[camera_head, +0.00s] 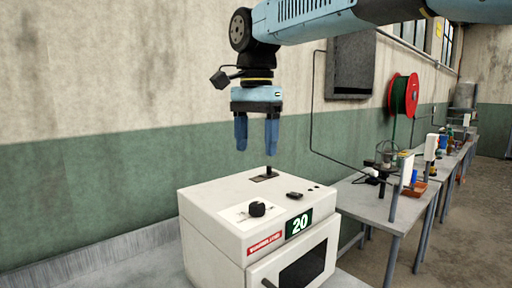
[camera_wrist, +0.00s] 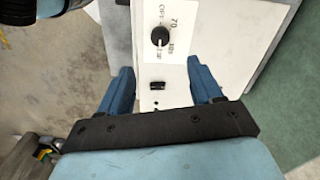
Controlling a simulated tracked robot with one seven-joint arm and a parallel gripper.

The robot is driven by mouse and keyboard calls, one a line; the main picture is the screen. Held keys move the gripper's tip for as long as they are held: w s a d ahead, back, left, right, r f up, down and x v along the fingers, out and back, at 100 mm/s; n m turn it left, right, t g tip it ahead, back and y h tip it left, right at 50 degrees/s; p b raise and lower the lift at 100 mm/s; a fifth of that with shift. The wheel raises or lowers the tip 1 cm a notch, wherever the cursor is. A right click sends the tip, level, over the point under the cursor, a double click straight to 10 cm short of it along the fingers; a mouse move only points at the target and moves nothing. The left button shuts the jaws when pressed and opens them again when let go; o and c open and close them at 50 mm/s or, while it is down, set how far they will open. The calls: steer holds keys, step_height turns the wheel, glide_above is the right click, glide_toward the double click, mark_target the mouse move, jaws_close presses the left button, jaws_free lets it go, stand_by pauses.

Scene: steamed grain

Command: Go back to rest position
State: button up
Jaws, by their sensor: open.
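My gripper (camera_head: 256,134) hangs pointing down above the white machine (camera_head: 212,222), with its two blue fingers apart and nothing between them. In the head view the fingertips are a little above the machine's top and apart from it. In the wrist view my gripper (camera_wrist: 160,88) is open over the machine's white top, where a black knob (camera_wrist: 160,36) and a small black switch (camera_wrist: 157,85) show. The machine has a green "20" display (camera_head: 299,224) and a front door with a dark window (camera_head: 302,268).
The machine stands on a grey bench (camera_head: 130,268). A dark grey box (camera_head: 351,65) hangs on the wall behind. A red reel (camera_head: 403,95) is on the wall at right. Open floor (camera_head: 462,240) lies at right.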

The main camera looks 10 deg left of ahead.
steer(key=s+d+f+n+t, duration=0.1)
steer(key=s+d+f+t, duration=0.15)
steer(key=d, duration=0.75)
steer(key=s+d+f+n+t, duration=0.15)
steer(key=d+f, duration=0.25)
steer(key=d, duration=0.5)
steer(key=s+d+f+n, duration=0.1)
steer(key=s+d+f, duration=0.2)
steer(key=d, duration=0.3)
steer(key=s+d+f+n+t, duration=0.1)
steer(key=s+d+f, duration=0.2)
steer(key=d+f, duration=0.3)
steer(key=shift+s+d+n+t, duration=0.2)
steer(key=shift+s+n+t, duration=0.1)
steer(key=shift+n, duration=0.05)
